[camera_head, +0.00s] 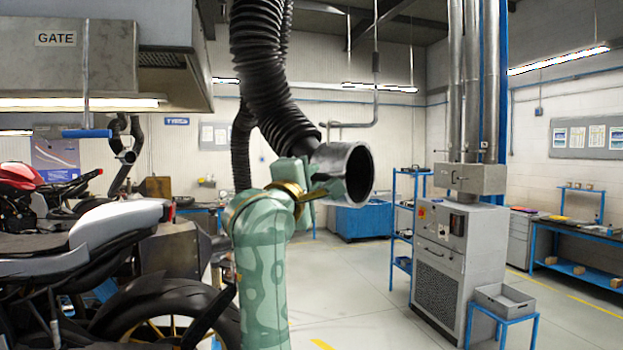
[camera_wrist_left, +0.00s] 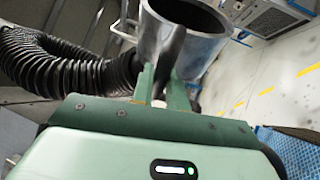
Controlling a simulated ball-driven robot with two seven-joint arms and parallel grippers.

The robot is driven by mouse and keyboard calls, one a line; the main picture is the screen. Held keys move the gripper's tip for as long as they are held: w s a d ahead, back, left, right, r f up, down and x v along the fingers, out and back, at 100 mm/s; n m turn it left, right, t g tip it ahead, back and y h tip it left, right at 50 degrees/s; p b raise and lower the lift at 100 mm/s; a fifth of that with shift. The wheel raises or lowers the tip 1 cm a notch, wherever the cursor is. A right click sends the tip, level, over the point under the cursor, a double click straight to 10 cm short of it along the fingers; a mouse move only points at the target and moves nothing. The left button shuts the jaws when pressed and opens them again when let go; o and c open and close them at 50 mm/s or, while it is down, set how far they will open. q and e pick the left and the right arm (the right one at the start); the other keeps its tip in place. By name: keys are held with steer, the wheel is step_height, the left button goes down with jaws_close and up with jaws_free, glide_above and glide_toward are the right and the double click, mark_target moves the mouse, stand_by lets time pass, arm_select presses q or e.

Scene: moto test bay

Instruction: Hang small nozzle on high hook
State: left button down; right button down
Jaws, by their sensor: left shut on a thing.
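The nozzle (camera_head: 345,172) is a short silver metal cylinder on the end of a thick black ribbed hose (camera_head: 272,70) that hangs from above. Its dark open mouth faces right and toward me. My left gripper (camera_head: 312,188) is shut on its near left side. In the left wrist view, the two green fingers (camera_wrist_left: 165,88) pinch the wall of the nozzle (camera_wrist_left: 165,45), and the hose (camera_wrist_left: 65,70) runs off to the left. A grey bent pipe (camera_head: 352,125) shows behind the nozzle; I cannot tell if it is the high hook. My right gripper is out of view.
A motorcycle (camera_head: 120,235) stands at the left under a grey hood (camera_head: 120,75) marked GATE. A grey cabinet (camera_head: 455,260) with tall ducts stands at the right, beside a blue stool (camera_head: 503,312) bearing a tray. The floor between is open.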

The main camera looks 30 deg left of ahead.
arm_select(q)
steer(key=c, duration=1.3)
jaws_free()
steer(key=shift+f, duration=0.15)
steer(key=shift+s, duration=0.15)
steer(key=b+v, duration=0.7)
steer(key=v, duration=0.9)
steer(key=shift+s+b, duration=0.1)
steer(key=shift+b, duration=0.2)
